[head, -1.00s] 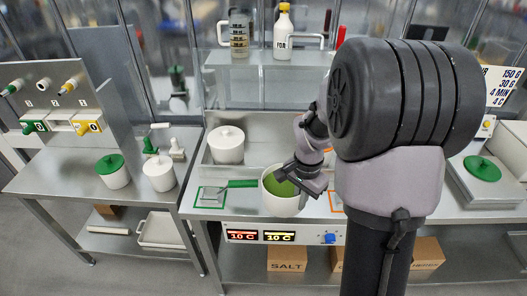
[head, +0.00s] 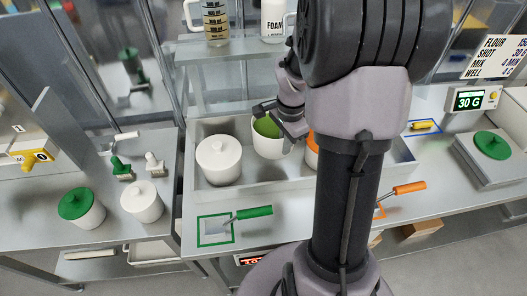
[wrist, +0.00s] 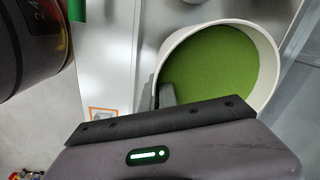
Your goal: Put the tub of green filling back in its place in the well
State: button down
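The tub of green filling (head: 264,148) is white, open-topped and upright, with green inside. In the head view it is over or in the well (head: 203,197), between a white lidded tub (head: 218,165) and an orange-filled tub (head: 311,155) mostly hidden by my arm. I cannot tell whether its base touches the well floor. My gripper (head: 280,122) is at its rim. In the wrist view the tub (wrist: 225,70) fills the upper right, with dark fingers (wrist: 156,97) on either side of its wall, seemingly shut on it.
A green-handled scraper (head: 250,213) lies by a green outline in front of the well. An orange-handled tool (head: 408,188) lies at right. A shelf behind carries a measuring jug (head: 216,22) and a white bottle (head: 273,18). A green-lidded tub (head: 82,208) stands left.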

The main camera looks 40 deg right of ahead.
jog(key=f, duration=0.1)
jog(key=f+b, duration=0.1)
jog(key=f, duration=0.3)
jog(key=shift+s+f+b, duration=0.25)
jog(key=shift+s+b, duration=0.05)
jog(key=shift+b, duration=0.1)
jog(key=shift+f+b, duration=0.55)
jog(key=shift+f, duration=1.5)
jog(key=shift+f, duration=0.2)
jog(key=c, duration=1.7)
grip_release()
jog(key=shift+r, duration=0.1)
